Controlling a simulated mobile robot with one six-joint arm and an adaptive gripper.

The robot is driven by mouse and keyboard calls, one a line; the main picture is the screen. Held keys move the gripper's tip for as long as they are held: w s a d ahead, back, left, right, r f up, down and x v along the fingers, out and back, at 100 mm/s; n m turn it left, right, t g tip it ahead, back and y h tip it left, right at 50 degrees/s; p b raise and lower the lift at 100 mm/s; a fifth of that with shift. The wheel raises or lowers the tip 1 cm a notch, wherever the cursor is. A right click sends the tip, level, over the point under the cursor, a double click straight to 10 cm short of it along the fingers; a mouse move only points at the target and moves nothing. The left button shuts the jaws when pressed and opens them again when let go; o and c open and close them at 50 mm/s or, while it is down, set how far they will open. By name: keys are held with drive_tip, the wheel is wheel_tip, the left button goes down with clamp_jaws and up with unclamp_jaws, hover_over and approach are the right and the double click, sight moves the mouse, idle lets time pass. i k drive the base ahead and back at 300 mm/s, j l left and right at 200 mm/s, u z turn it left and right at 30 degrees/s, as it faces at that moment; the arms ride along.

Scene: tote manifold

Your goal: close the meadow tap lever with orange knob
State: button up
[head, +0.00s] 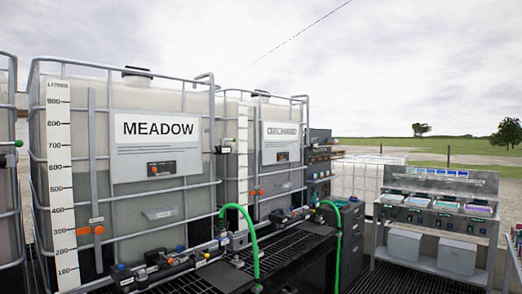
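The meadow tote (150,215) is a caged, pale translucent tank at the left with a white MEADOW sign (158,128). A small orange piece (98,230) sits at its lower left, beside the scale; I cannot tell whether it is a lever knob or a level marker. Dark pipework with valves (170,263) runs along the tote's base, with small blue and orange-red parts. The tap lever is too small to pick out, so its position cannot be told. My gripper is not in view.
An orchard tote (280,178) stands behind to the right. Green hoses (253,240) drop from the pipework onto black grating (285,250). Dark drawers (351,240) stand beside it. A metal bench (437,222) with trays and bins is at the right.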

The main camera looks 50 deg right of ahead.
sight(161, 253)
drive_tip(key=i+l, duration=2.4)
drive_tip(key=l, duration=0.15)
